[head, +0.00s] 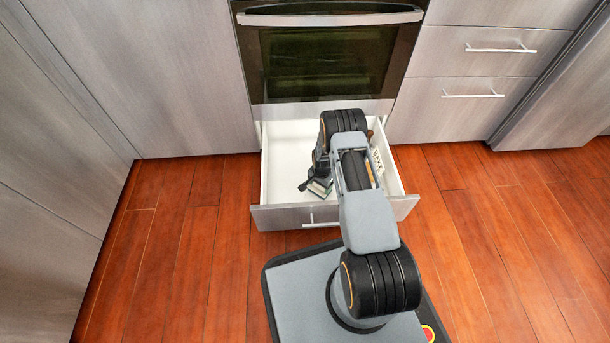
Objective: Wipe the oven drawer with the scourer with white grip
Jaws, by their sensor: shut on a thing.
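The oven drawer (278,172) is pulled open below the oven, with white inner walls and a steel front. My arm reaches over its front into it. My gripper (314,183) is low inside the drawer, left of its middle, and is shut on the scourer (321,188). Only a small green and pale part of the scourer shows at the fingers. My arm and gripper hide the rest of it and much of the drawer floor. I cannot tell whether the scourer touches the floor.
A pale item with dark lettering (377,161) is at the right side inside the drawer, partly behind my arm. The oven door (330,60) above is shut. Steel cabinets (190,80) flank the oven. The wooden floor (190,230) is clear on both sides.

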